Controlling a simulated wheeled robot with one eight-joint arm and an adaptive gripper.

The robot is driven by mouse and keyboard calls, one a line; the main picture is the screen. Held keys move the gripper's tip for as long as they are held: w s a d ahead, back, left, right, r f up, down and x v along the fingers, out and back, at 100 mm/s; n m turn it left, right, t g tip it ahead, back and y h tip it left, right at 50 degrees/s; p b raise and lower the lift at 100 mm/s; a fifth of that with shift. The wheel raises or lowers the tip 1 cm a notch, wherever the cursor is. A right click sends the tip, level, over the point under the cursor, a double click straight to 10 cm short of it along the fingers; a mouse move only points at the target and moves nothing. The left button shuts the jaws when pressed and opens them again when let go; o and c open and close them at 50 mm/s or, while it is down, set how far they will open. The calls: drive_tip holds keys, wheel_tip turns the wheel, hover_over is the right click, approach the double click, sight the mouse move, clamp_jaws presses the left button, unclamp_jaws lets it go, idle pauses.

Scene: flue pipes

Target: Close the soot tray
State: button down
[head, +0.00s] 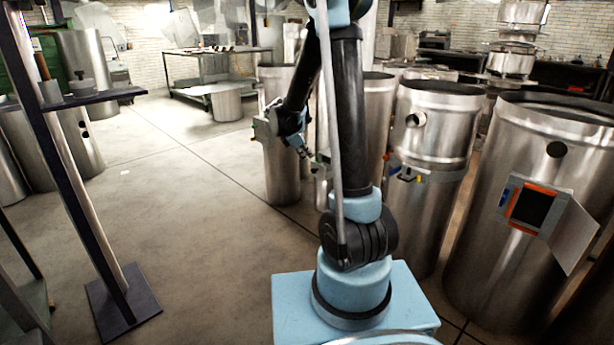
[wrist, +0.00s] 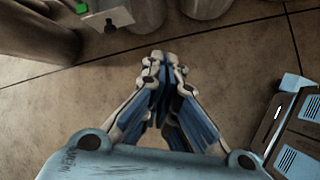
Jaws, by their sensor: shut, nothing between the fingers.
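My gripper (wrist: 163,62) is shut and empty, pointing down over bare floor in the wrist view. In the head view my gripper (head: 303,150) hangs in front of the row of steel pipes, partly against a narrow pipe (head: 283,180). A pale grey box-like part with a green knob (wrist: 100,14) juts in at the top left of the wrist view, apart from my fingers. It may be the soot tray; how far it stands out I cannot tell.
The large right pipe (head: 500,250) has an orange-framed opening (head: 533,207) with its grey door (head: 572,235) swung open. A dark post (head: 75,200) on a flat foot stands at left. A metal table (head: 215,65) is at the back. Floor between is clear.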

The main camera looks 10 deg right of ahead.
sight(322, 169)
drive_tip(key=w+a+f+n+t+h, duration=0.1)
drive_tip(key=w+a+f+n, duration=0.45)
drive_tip(key=w+f, duration=0.35)
drive_tip(key=w+d+r+x, duration=0.1)
drive_tip(key=r+x, duration=0.1)
drive_tip(key=x, duration=1.1)
drive_tip(key=shift+w+d+f+h, duration=0.2)
drive_tip(key=shift+w+d+h, duration=0.1)
drive_tip(key=shift+w+d, duration=0.2)
drive_tip(key=shift+w+a+n, duration=0.1)
drive_tip(key=shift+n, duration=0.15)
